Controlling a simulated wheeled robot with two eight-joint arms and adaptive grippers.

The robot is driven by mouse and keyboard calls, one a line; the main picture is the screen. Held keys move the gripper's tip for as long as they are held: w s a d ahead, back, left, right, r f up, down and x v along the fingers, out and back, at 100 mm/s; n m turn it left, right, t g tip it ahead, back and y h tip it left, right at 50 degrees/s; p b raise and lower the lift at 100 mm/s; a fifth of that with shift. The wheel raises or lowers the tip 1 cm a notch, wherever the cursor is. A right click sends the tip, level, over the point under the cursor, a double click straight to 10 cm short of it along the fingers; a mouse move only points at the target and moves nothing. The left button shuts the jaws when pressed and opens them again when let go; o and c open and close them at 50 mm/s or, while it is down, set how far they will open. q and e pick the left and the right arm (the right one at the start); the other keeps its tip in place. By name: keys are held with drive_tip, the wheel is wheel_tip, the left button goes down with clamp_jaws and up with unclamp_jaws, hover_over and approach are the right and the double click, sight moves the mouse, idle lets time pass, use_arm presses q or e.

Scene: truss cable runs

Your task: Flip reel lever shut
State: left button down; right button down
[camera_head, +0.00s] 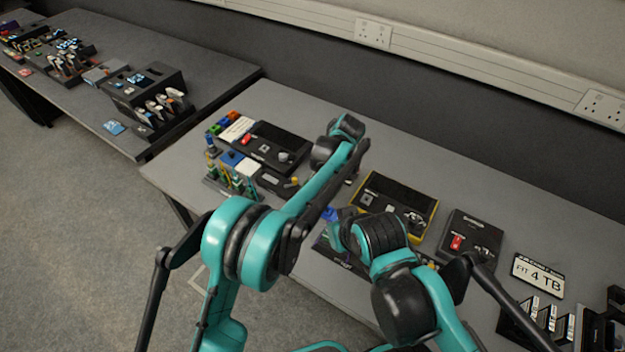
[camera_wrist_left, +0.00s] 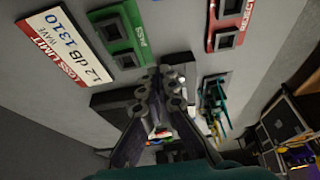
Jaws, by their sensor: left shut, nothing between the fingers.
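My left gripper (camera_wrist_left: 158,84) shows in the left wrist view, with its dark fingers together and nothing between them. Behind the fingers is a dark device (camera_wrist_left: 112,100), partly hidden by them. I cannot pick out the reel lever or tell whether it is open or shut. In the head view my left forearm reaches over the near table, and its fingers cannot be made out. A black device with a silver knob (camera_head: 270,145) and a low black unit (camera_head: 275,182) lie left of that forearm. My right arm bends over the table's front, and its fingers are hidden.
A white loss-limit card (camera_wrist_left: 65,45) lies beside a green block (camera_wrist_left: 122,35) and a red block (camera_wrist_left: 228,22). A yellow-edged black case (camera_head: 395,203), a black box with a red switch (camera_head: 470,242) and a label plate (camera_head: 537,275) stand right. Bare tabletop (camera_head: 430,160) runs behind.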

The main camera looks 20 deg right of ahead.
use_arm(q)
drive_tip(key=v, duration=0.3)
drive_tip(key=d+p+v, duration=0.1)
drive_tip(key=v, duration=0.1)
drive_tip(key=shift+s+r, duration=0.15)
drive_tip(key=shift+r, duration=0.1)
drive_tip(key=s+a+r+m+h, duration=0.1)
drive_tip(key=a+r, duration=0.3)
drive_tip(key=a, duration=0.4)
drive_tip(key=s+a+r+m+t, duration=0.1)
drive_tip(key=s+a+r, duration=0.1)
drive_tip(key=a+r, duration=0.35)
drive_tip(key=s+a+r+m+h, duration=0.1)
drive_tip(key=a+r+m, duration=0.1)
drive_tip(key=a, duration=0.8)
drive_tip(key=s+a+f+m+t, duration=0.1)
drive_tip(key=s+a+f+m, duration=0.1)
drive_tip(key=s+a, duration=0.6)
drive_tip(key=s+a+f+m+t, duration=0.1)
drive_tip(key=s+a+f+t, duration=0.1)
drive_tip(key=s+a, duration=0.7)
drive_tip(key=shift+s+a+m+h, duration=0.3)
drive_tip(key=shift+s+m, duration=0.1)
drive_tip(key=shift+s, duration=0.7)
drive_tip(key=shift+f, duration=0.15)
